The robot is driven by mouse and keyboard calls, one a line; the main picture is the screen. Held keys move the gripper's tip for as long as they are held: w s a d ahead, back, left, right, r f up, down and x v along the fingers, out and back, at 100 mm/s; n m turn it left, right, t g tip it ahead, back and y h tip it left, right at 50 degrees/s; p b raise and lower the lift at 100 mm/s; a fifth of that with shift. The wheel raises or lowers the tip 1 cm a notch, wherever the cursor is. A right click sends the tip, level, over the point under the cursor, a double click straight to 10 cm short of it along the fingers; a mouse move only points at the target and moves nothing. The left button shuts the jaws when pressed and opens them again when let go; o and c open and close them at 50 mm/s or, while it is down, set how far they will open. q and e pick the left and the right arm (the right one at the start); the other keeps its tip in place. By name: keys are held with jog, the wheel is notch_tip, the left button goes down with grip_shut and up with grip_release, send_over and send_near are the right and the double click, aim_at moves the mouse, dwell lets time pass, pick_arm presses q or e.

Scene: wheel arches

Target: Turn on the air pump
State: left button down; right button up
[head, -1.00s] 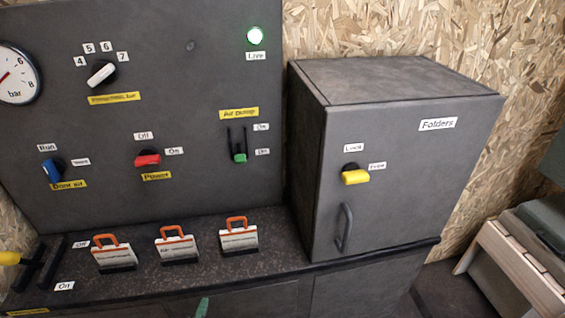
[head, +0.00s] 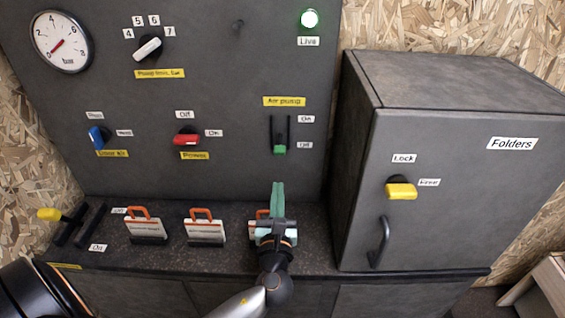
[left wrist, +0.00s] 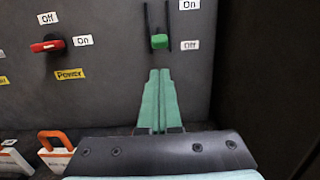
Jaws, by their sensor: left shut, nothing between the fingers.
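The air pump switch is a green slider knob (head: 279,149) in a dark vertical track under the yellow "Air pump" label (head: 284,101). The knob sits at the bottom of the track, beside the lower tag; the "On" tag (head: 306,119) is at the top. It also shows in the left wrist view (left wrist: 159,41). My left gripper (head: 277,185) has teal fingers, pressed together, pointing up at the panel just below the knob. The fingertips (left wrist: 159,72) are apart from the knob in the picture. My right gripper is not in view.
A red power knob (head: 187,140), a blue knob (head: 96,137) and a gauge (head: 61,42) are on the panel. Tags with orange handles (head: 205,229) stand on the ledge, one partly behind my gripper. A grey folders cabinet (head: 460,195) stands at right.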

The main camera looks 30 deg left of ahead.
aim_at(280, 144)
pick_arm(q)
jog(key=f+x, duration=0.1)
jog(key=x, duration=0.9)
jog(key=shift+r+p, duration=0.4)
jog(key=shift+r, duration=0.05)
jog(key=shift+w, duration=0.15)
